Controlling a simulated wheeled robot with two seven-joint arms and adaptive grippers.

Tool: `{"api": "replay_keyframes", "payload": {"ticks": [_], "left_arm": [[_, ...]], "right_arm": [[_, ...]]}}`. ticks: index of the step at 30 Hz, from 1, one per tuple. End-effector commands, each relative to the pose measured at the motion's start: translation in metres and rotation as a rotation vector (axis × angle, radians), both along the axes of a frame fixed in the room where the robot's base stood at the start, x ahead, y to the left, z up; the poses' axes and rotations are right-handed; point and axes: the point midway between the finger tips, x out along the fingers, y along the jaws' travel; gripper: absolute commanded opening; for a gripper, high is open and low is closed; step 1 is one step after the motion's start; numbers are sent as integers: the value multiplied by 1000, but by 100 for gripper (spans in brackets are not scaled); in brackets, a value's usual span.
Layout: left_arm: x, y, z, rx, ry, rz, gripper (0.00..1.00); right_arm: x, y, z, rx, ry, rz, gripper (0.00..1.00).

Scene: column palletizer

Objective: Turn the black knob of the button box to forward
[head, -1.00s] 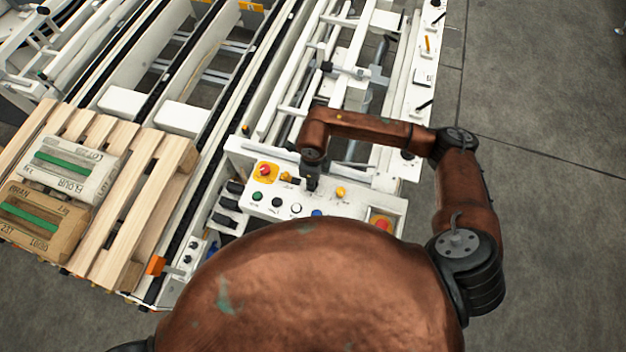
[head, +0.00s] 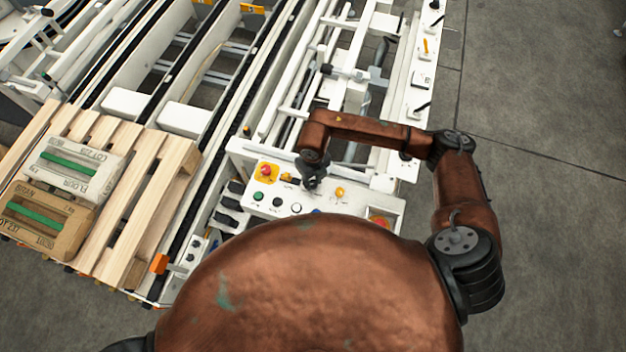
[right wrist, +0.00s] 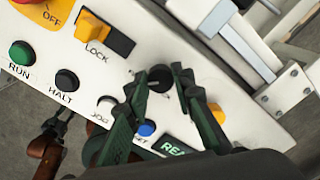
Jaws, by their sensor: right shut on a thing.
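The button box (head: 352,208) is a white sloped panel with coloured controls. In the right wrist view its black knob (right wrist: 160,78) sits between the two dark fingers of my right gripper (right wrist: 160,92). The gripper is shut on the knob, with a finger on either side. The fingers partly cover the knob, and I cannot read its pointer position. In the head view my right gripper (head: 312,182) reaches down onto the panel and hides the knob. My left gripper is outside the head view; a small copper and dark arm part at the wrist view's lower left may be it, too unclear to read.
Near the knob are a yellow LOCK switch (right wrist: 95,28), a green RUN button (right wrist: 22,52), a black HALT button (right wrist: 66,80), a blue button (right wrist: 146,129) and a red emergency button (head: 265,171). A wooden pallet (head: 150,200) with bags stands at left. Bare floor is at right.

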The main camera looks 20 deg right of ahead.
Motion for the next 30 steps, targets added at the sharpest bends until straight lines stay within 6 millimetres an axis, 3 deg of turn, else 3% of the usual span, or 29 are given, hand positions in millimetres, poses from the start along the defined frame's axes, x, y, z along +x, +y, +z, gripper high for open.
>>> {"api": "replay_keyframes", "payload": {"ticks": [17, 18, 25, 30], "left_arm": [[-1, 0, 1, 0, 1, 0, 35], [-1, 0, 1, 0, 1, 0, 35], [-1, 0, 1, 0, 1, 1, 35], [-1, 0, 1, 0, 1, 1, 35]], "right_arm": [[-1, 1, 0, 2, 2, -38, 0], [-1, 1, 0, 2, 2, -38, 24], [0, 1, 0, 1, 0, -37, 40], [0, 0, 0, 1, 0, -37, 40]]}}
